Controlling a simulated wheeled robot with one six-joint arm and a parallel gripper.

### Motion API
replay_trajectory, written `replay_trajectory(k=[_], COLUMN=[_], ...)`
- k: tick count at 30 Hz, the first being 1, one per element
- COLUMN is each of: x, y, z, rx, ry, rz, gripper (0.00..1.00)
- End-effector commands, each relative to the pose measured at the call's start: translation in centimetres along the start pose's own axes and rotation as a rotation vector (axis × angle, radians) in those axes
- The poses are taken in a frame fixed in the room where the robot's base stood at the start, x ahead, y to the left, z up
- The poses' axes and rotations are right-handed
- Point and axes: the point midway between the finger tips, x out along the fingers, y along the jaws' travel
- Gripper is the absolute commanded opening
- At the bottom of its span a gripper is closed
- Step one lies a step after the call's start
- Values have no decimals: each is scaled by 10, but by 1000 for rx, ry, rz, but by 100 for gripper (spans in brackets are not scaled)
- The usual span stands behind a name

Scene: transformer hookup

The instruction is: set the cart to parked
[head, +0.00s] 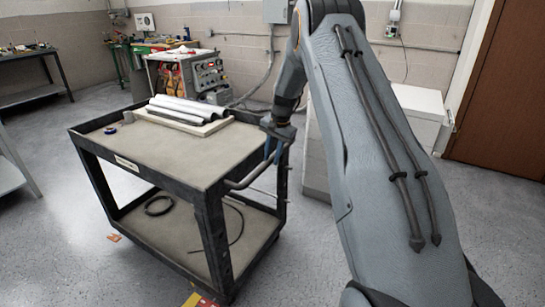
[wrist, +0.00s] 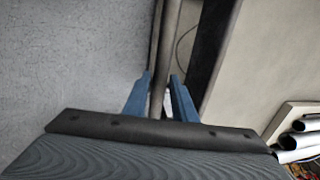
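The cart (head: 72,132) is a dark two-shelf trolley with beige shelf surfaces, standing left of centre in the head view. Its push handle (head: 240,184) sticks out at the right end, and shows as a grey bar in the wrist view (wrist: 170,40). My gripper (head: 272,153) reaches down to the handle. In the wrist view, the blue fingers of my gripper (wrist: 160,76) lie on either side of the bar, with little or no gap at their tips. I cannot tell whether they clamp it. The cart's wheels are mostly hidden.
A black cable coil (head: 158,205) lies below. Floor markings (head: 200,299) show near the cart. A white cabinet (head: 420,108) stands right; workbenches line the back.

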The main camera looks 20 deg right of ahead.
Motion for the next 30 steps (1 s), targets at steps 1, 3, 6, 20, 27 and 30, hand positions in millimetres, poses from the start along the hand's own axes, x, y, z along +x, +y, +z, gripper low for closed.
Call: replay_trajectory(k=[1, 3, 6, 20, 27, 30], x=[0, 0, 0, -39, -71, -76], y=[0, 0, 0, 0, 0, 0], z=[0, 0, 0, -1, -1, -1], rx=[0, 0, 1, 1, 1, 1], ry=[0, 0, 0, 2, 1, 0], rz=[0, 0, 0, -2, -1, 0], gripper=[34, 37, 37, 37, 37, 37])
